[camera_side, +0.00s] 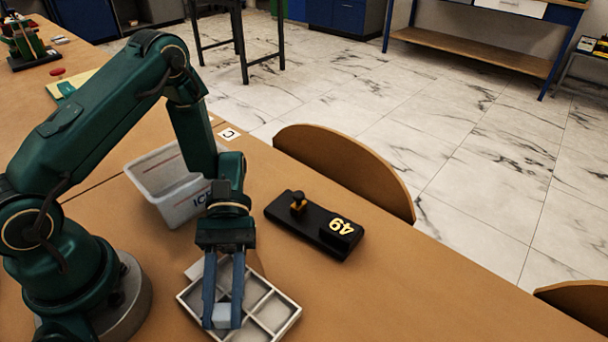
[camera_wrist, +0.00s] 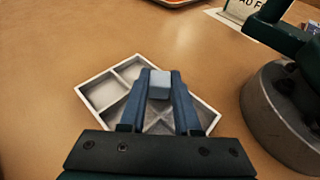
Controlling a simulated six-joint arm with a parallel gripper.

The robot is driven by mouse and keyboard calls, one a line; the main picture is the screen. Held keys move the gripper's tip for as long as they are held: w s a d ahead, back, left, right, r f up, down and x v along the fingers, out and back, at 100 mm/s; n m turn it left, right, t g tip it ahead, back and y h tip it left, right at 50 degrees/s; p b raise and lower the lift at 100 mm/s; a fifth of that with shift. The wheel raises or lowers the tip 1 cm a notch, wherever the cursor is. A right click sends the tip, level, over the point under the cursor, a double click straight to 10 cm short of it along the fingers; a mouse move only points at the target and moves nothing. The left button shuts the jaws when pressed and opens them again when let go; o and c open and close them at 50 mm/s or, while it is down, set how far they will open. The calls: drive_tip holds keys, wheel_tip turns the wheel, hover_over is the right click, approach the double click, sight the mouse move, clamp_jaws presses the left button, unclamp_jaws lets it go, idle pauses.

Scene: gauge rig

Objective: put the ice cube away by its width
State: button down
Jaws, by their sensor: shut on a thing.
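The ice cube (camera_side: 222,314) is a small pale block between the fingertips of my gripper (camera_side: 223,312). In the wrist view my gripper (camera_wrist: 159,86) is shut on the ice cube (camera_wrist: 160,84), with a finger on each side. A pale tray (camera_side: 288,297) with several compartments lies below on the table; its rim also shows in the wrist view (camera_wrist: 96,77). The cube is over the tray; whether it touches a compartment floor I cannot tell. My fingers hide part of the tray. A black gauge (camera_side: 285,213) with a yellow "49" on it stands behind the tray.
A translucent bin (camera_side: 160,183) marked with letters starting "IC" stands behind my gripper, partly hidden by my arm. A chair back (camera_side: 345,165) stands beyond the gauge. The table right of the tray is clear.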

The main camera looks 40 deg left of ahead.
sight(222, 309)
drive_tip(key=shift+a+f+y, duration=0.15)
drive_tip(key=shift+f+y, duration=0.15)
drive_tip(key=shift+f, duration=0.35)
drive_tip(key=c, duration=0.5)
unclamp_jaws()
drive_tip(key=shift+c, duration=0.2)
drive_tip(key=w+a+r, duration=0.1)
drive_tip(key=w+r, duration=0.1)
drive_tip(key=r, duration=0.1)
drive_tip(key=shift+a, duration=0.4)
wheel_tip(222, 309, up, 5)
drive_tip(key=shift+f, duration=0.1)
drive_tip(key=a+r+m+t+y, duration=0.7)
drive_tip(key=r+m+t+y, duration=0.1)
drive_tip(key=t, duration=0.7)
drive_tip(key=shift+w+a+r+m+y, duration=0.3)
drive_tip(key=shift+r+y, duration=0.15)
drive_tip(key=shift+y, duration=0.15)
